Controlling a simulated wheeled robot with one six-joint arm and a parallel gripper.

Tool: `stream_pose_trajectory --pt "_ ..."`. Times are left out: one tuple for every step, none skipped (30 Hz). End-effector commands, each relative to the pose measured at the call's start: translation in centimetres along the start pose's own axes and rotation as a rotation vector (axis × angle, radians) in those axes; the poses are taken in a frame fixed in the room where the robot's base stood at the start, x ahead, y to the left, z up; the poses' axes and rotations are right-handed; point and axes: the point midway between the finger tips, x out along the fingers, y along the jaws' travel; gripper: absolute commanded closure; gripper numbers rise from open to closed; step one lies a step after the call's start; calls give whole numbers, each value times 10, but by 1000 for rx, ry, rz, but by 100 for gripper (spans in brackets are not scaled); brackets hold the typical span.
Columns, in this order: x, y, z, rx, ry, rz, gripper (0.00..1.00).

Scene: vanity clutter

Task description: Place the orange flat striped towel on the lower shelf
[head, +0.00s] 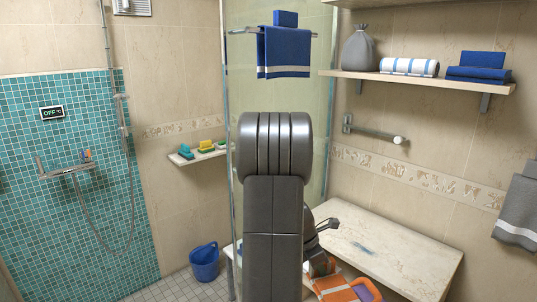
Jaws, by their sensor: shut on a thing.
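The orange towel with pale and dark stripes (336,289) shows at the bottom of the head view, beside the front edge of the bench. My gripper (322,268) is just above its left end, partly hidden behind my arm, and is shut on the towel. The towel's lower part is cut off by the frame. The lower shelf (350,75) is on the right wall, well above the gripper. It holds a grey vase-like sack (360,49), a rolled white and blue striped towel (409,67) and folded blue towels (478,73).
A pale bench (400,250) stands below the shelf. An orange and purple item (366,289) lies beside the held towel. A wall bar (372,132) and a hanging grey towel (519,210) project at right. A glass panel (325,110) carries a blue towel (285,52).

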Motion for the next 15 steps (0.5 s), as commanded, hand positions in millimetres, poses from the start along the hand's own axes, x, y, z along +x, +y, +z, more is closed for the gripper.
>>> stream_pose_trajectory --pt "4 11 -12 49 0 -24 100" --pt "6 16 -17 87 0 -40 100" --pt "9 24 -26 139 0 -62 100" --pt "11 28 -33 181 0 -80 100" --pt "13 34 -40 222 0 -96 100" --pt "16 41 -50 281 0 -120 100" --pt "18 47 -58 325 0 -139 100" --pt "20 52 -66 370 0 -158 100" --pt "23 58 -77 428 -1 -182 100" --pt "25 63 -85 473 0 -200 100" --pt "26 67 -93 514 0 -217 100" --pt "29 72 -103 568 -1 -240 100" --pt "30 75 -110 605 0 -254 100" --pt "32 78 -117 639 0 -268 100" --pt "34 81 -125 682 0 -286 100"
